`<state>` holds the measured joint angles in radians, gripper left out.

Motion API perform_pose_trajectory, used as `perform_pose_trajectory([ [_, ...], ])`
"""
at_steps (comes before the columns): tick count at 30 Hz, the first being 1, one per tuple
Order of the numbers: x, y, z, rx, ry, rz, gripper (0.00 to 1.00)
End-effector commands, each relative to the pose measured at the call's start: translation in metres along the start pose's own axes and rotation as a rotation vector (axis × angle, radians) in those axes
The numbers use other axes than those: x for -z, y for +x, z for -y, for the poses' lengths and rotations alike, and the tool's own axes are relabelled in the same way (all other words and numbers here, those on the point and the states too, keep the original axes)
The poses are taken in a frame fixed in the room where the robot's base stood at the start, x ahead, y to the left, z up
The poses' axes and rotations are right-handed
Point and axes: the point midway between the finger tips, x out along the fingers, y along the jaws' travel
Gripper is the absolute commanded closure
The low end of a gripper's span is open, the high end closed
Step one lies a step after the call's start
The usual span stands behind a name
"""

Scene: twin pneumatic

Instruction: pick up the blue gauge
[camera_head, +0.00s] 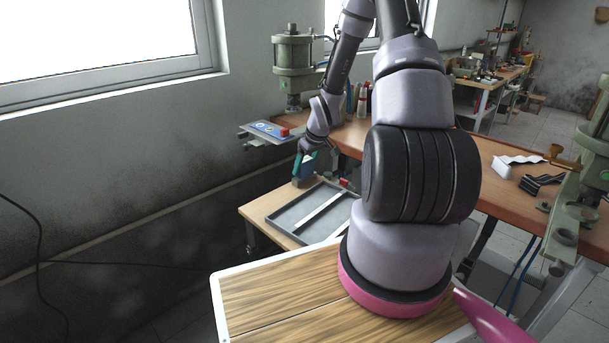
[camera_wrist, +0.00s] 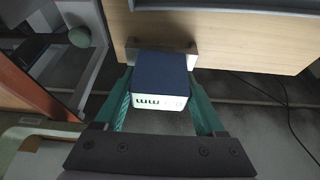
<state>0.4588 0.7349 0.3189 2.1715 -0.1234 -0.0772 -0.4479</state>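The blue gauge (camera_wrist: 160,72) is a dark blue block with a white face and dark lettering. In the wrist view it sits between the green fingers of my gripper (camera_wrist: 161,85), with grey fingertip parts showing beside and behind it. My gripper appears shut on it. In the head view the gauge (camera_head: 308,163) is small, in my gripper (camera_head: 305,168) over the far edge of the low wooden table (camera_head: 262,213). My fingers hide part of it, and the exact contact is too small to tell there.
A grey tray (camera_head: 280,226) lies on the low table, with a small red thing (camera_head: 343,183) at its far side. A green press (camera_head: 293,58) stands behind, with a red block (camera_head: 283,132) on its plate. A long workbench (camera_head: 487,190) extends right. Dark floor lies left of the table.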

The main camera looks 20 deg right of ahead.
Motion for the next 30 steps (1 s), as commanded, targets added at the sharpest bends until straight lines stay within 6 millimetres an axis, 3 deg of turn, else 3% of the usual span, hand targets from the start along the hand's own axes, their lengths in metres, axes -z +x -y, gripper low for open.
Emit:
perform_pose_trajectory([
  [1, 0.000, 0.000, 0.000, 0.000, 0.000, 0.000, 0.77],
  [3, 0.000, 0.000, 0.000, 0.000, 0.000, 0.000, 1.00],
  [12, 0.003, -0.006, -0.001, -0.002, 0.000, -0.002, 1.00],
  [24, 0.031, -0.075, -0.002, -0.004, 0.002, -0.003, 1.00],
  [30, 0.055, -0.089, -0.005, -0.001, -0.004, -0.004, 1.00],
])
